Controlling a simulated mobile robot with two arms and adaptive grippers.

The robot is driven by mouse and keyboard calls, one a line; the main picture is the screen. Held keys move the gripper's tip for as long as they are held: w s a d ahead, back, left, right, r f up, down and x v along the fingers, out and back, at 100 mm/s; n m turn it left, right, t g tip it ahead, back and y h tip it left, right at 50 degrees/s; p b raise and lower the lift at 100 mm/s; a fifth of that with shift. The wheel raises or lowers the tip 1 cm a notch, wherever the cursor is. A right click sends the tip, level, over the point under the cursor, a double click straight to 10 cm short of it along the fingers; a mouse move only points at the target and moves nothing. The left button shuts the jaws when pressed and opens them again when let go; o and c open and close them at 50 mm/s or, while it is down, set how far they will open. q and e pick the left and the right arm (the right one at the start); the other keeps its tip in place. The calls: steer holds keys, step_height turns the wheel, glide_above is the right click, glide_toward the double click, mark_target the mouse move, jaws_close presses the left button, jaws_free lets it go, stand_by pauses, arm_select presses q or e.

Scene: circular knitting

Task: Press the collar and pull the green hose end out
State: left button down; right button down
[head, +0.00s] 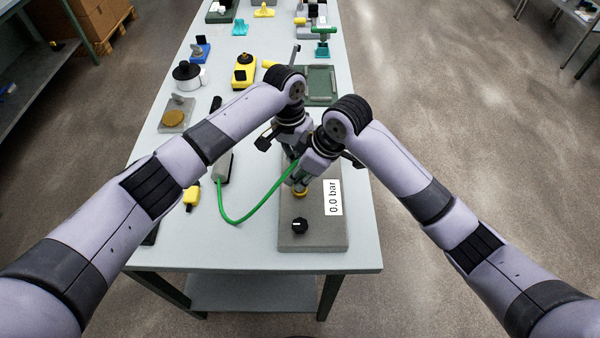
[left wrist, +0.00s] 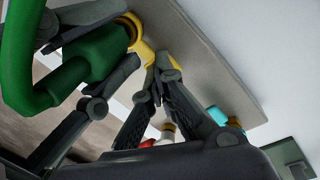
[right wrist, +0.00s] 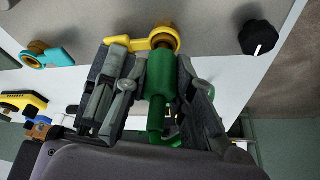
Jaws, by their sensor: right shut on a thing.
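The green hose end (right wrist: 162,85) stands between the fingers of my right gripper (right wrist: 160,92), which is shut on it. The hose end also shows in the left wrist view (left wrist: 97,54). The yellow collar (right wrist: 150,42) is at its tip, around a brass fitting (right wrist: 162,32) on the grey panel (head: 312,235). My left gripper's fingertips (left wrist: 160,70) are close together at the collar's yellow tab (left wrist: 170,66); contact is unclear. They look shut. In the head view, my right wrist hides most of the left fingers.
The green hose (head: 237,222) loops left across the table. A black knob (head: 299,225) and a 0.0 bar label (head: 333,197) are on the panel. A turquoise collar (right wrist: 50,59) sits on another fitting.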

steer(key=c, duration=2)
jaws_free()
jaws_close()
steer(key=shift+r, duration=0.2)
steer(key=shift+r, duration=1.8)
arm_select(q)
steer(key=shift+r, duration=1.5)
